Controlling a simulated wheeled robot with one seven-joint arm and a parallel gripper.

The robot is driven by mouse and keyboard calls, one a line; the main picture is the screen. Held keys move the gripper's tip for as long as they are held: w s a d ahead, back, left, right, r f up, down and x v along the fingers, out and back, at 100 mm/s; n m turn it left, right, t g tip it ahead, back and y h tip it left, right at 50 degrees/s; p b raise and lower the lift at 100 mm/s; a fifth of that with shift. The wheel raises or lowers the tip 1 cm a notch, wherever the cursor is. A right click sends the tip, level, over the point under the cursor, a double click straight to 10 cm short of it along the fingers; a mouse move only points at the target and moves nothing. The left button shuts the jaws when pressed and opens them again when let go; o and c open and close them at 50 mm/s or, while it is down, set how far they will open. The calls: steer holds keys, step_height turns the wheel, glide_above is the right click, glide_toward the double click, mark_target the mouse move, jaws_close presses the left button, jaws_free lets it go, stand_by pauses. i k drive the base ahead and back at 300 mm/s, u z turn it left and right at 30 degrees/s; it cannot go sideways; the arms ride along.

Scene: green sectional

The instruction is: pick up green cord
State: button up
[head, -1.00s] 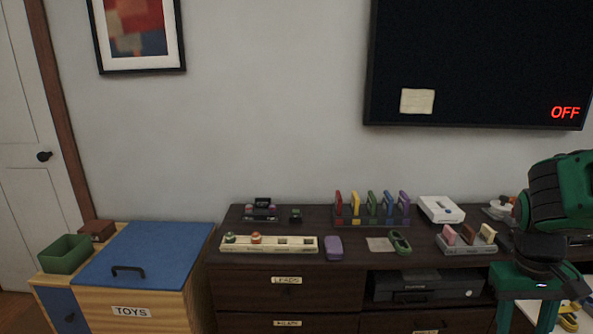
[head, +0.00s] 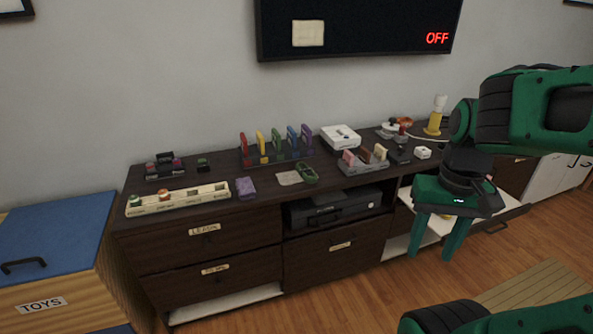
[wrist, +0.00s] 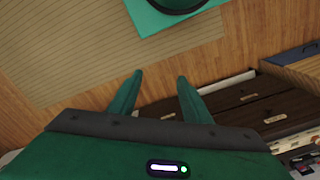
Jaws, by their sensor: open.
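A coiled green bundle that looks like the green cord (head: 307,173) lies on the dark dresser top (head: 222,200) in the head view, just right of a small pale card (head: 288,178). My gripper (head: 434,253) hangs to the right of the cord, apart from it, in front of the dresser's right part, with its fingers pointing down. It is open and empty. In the wrist view my open gripper (wrist: 160,76) has wood floor and part of the dresser (wrist: 225,100) beyond it. I cannot make out the cord there.
A rack of coloured upright pieces (head: 276,154) stands behind the cord. A grey holder (head: 363,167) with several blocks is to its right, and a purple item (head: 246,187) to its left. A black device (head: 335,208) sits in the shelf below. The wood floor (head: 350,290) in front is clear.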

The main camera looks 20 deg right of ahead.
mark_target(305, 172)
steer(key=z, duration=1.95)
steer(key=k, duration=0.55)
steer(key=u, duration=0.35)
steer(key=i, duration=1.05)
steer(key=u, duration=0.7)
steer(key=i, duration=0.55)
steer(key=u, duration=0.3)
